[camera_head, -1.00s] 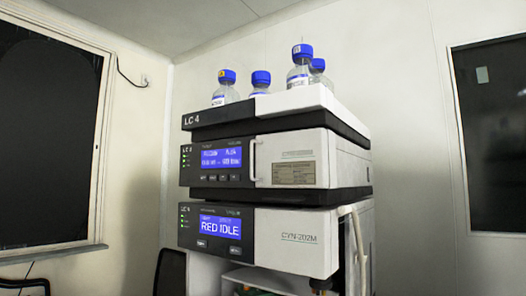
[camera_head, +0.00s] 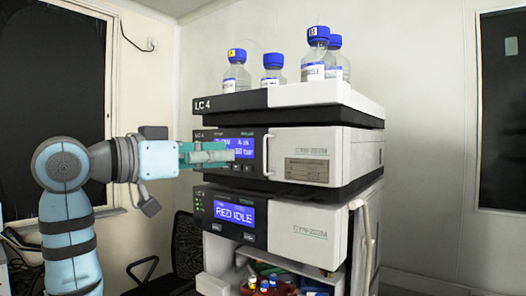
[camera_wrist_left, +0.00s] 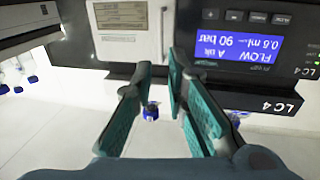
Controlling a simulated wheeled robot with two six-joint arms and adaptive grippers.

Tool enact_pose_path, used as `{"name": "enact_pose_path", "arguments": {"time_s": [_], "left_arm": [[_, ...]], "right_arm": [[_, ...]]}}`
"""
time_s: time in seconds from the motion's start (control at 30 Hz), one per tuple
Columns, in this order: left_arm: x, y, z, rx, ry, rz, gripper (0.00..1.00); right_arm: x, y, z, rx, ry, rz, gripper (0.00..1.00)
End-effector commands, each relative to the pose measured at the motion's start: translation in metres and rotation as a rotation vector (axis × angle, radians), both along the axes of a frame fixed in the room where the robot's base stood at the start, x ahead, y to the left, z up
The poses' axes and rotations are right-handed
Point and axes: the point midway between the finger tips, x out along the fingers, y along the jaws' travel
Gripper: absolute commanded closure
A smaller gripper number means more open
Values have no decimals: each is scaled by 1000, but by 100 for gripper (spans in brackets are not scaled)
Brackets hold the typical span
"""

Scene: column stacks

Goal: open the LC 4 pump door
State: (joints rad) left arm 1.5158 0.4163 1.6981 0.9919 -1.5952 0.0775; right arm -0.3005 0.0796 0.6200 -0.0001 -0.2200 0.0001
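The LC 4 stack stands in the middle of the head view. Its middle module is the pump, with a blue display (camera_head: 238,147) and a white door (camera_head: 305,150) that looks shut. An upright white handle (camera_head: 267,156) is at the door's left edge. My left gripper (camera_head: 230,153) is in front of the display, left of the handle, and covers part of the screen. In the left wrist view, upside down, the gripper (camera_wrist_left: 158,70) is open and empty. The handle (camera_wrist_left: 165,34) shows ahead between its fingertips, apart from them. My right gripper is not in view.
Several blue-capped bottles (camera_head: 313,60) stand on the top tray (camera_head: 290,94). Below the pump is a module reading RED IDLE (camera_head: 234,213), with a pale tube (camera_head: 367,240) at its right. A shelf holds small coloured items (camera_head: 270,283). A dark chair (camera_head: 187,245) stands at left.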

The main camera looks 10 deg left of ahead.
Motion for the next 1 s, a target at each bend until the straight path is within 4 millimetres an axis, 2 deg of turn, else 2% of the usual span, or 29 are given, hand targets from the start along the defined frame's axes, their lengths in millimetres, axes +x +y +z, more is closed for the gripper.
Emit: {"name": "enact_pose_path", "arguments": {"time_s": [0.03,0.2,0.4,0.53,0.8,0.9,1.0], "left_arm": [[11,-9,5,-3,3,-6,86],[53,-36,6,-4,4,-4,86],[84,-54,5,-3,2,-1,86],[93,-59,3,-2,1,1,86],[94,-60,1,-2,0,2,86],[94,-60,1,-2,0,2,100],[94,-60,1,-2,0,2,100]], "right_arm": [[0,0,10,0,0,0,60],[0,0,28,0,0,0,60],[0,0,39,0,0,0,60],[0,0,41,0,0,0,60],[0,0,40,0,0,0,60],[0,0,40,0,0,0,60],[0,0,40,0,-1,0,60]]}}
